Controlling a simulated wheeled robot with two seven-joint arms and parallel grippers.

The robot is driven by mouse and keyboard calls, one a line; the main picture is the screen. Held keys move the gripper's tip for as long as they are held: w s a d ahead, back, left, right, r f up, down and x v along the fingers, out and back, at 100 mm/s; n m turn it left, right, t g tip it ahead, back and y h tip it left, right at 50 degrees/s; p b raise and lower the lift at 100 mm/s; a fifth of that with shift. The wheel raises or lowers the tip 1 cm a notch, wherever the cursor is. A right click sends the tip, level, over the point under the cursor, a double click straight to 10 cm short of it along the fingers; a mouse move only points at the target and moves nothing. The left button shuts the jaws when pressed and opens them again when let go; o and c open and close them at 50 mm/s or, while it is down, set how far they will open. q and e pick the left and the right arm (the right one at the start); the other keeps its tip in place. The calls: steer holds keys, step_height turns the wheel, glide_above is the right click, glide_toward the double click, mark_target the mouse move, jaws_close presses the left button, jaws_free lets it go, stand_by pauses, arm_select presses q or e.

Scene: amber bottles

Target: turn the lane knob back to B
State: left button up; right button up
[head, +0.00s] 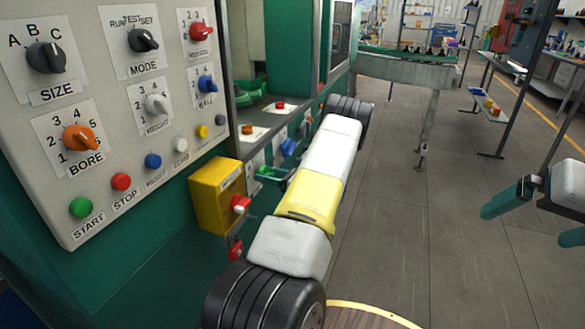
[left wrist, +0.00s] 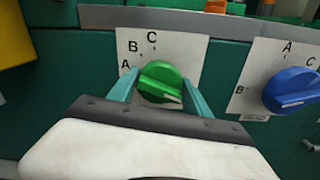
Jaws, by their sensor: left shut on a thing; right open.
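A green knob (left wrist: 162,82) sits on a white plate (left wrist: 185,52) lettered A, B and C in the left wrist view. My left gripper (left wrist: 158,88) is shut on it, with one teal finger on each side. The knob's white mark faces lower right, away from the letters; I cannot tell which letter it selects. The plate's name is hidden, so I cannot confirm that this is the lane knob. In the head view the green knob (head: 266,172) shows beside my left forearm. My right gripper (head: 532,219) is open and empty at the right edge.
A blue knob (left wrist: 290,90) on its own A, B, C plate is close right of the green one. A yellow box (head: 215,195) with a red switch juts out nearby. The large control panel (head: 105,190) stands at left. The floor (head: 430,240) at right is clear.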

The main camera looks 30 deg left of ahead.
arm_select(q)
steer(key=n, duration=0.4)
steer(key=shift+n, duration=0.3)
steer(key=n, duration=0.3)
steer(key=shift+n, duration=0.4)
steer(key=n, duration=1.2)
steer(key=shift+n, duration=0.3)
steer(key=n, duration=0.3)
steer(key=shift+f+n, duration=0.1)
steer(key=shift+n, duration=0.2)
steer(key=n, duration=0.6)
steer(key=shift+n, duration=0.3)
